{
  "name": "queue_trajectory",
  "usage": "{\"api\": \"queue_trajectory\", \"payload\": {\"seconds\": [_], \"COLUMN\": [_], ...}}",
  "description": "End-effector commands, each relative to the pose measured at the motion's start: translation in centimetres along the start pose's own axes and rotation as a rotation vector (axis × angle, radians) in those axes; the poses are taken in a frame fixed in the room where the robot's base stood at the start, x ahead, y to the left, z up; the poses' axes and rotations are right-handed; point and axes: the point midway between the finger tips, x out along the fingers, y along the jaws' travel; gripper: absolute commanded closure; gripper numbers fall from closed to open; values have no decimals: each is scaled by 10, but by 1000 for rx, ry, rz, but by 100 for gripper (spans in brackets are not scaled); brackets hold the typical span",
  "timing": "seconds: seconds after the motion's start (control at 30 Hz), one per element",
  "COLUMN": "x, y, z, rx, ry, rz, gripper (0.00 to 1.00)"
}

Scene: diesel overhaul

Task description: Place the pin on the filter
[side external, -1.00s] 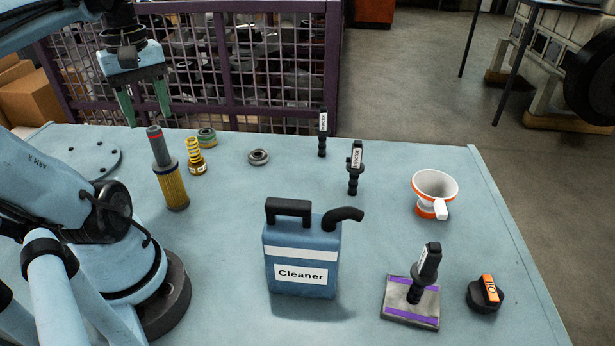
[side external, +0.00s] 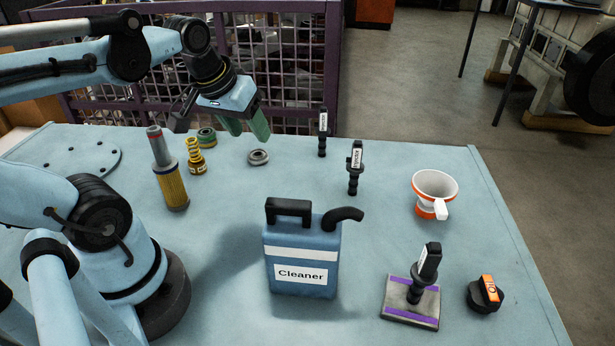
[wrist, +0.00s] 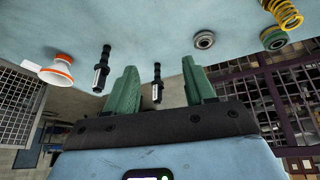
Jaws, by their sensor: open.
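The pin (side external: 157,146) is a grey cylinder with a red band near its top. It stands upright on top of the filter (side external: 174,188), a yellow pleated cylinder with a dark grey upper end, at the left of the table in the side view. My gripper (side external: 246,132) is open and empty, raised above the table's back edge to the right of the pin and tilted. In the wrist view its two green fingers (wrist: 159,70) are spread with nothing held between them. The pin and filter do not show in the wrist view.
A yellow spring (side external: 196,158), green-rimmed ring (side external: 207,138) and grey bearing (side external: 258,157) lie near the filter. Two black injectors (side external: 322,135) (side external: 355,170) stand behind the blue cleaner can (side external: 300,255). A funnel (side external: 434,190), grey-purple block (side external: 409,312) and black cap (side external: 484,297) occupy the right.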

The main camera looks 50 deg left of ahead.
Motion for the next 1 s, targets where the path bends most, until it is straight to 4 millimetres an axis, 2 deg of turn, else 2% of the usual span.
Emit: {"api": "queue_trajectory", "payload": {"seconds": [0.03, 0.1, 0.2, 0.3, 1.0], "x": [8, 15, 21, 24, 24], "y": [20, 41, 62, 73, 76], "z": [6, 13, 22, 27, 28], "rx": [106, 223, 341, 404, 420], "ry": [34, 81, 131, 159, 167], "rz": [39, 82, 127, 152, 158], "gripper": [46, 46, 46, 46, 46]}}
